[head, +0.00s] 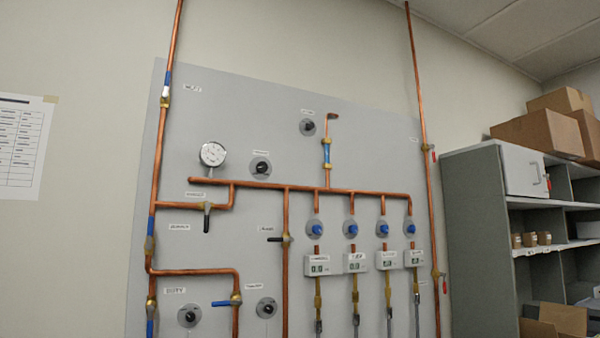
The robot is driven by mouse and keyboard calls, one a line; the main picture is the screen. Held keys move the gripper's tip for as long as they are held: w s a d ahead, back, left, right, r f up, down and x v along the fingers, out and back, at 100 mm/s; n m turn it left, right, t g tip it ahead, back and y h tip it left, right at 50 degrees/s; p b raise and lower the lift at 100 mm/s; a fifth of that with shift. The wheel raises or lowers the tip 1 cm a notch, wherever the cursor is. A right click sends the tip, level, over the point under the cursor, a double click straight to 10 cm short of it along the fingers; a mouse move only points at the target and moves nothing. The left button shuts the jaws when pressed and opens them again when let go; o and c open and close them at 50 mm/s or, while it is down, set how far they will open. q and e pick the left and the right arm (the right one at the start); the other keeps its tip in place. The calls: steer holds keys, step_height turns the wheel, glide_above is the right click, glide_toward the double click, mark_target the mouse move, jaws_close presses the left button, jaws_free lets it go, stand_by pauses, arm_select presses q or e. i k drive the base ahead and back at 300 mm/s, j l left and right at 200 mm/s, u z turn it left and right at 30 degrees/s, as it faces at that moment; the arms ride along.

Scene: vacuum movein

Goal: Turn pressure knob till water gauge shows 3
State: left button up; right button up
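A round white water gauge (213,154) sits on the grey wall panel (260,110), upper left of the copper manifold. Its needle and numbers are too small to read. A black knob (261,168) on a dark round plate is just right of the gauge; its label is not readable. Other black knobs show at the top (308,127), lower left (189,317) and lower middle (267,308). I cannot tell from the labels which one is the pressure knob. Neither of my grippers is in view.
Copper pipes run over the panel, with a black-handled valve (207,216) below the gauge and a blue-handled one (228,302) lower down. Several blue knobs (351,230) sit above small displays (356,263). A grey shelf (475,230) with boxes stands at right.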

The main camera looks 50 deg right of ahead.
mark_target(261, 167)
steer(key=z, duration=1.25)
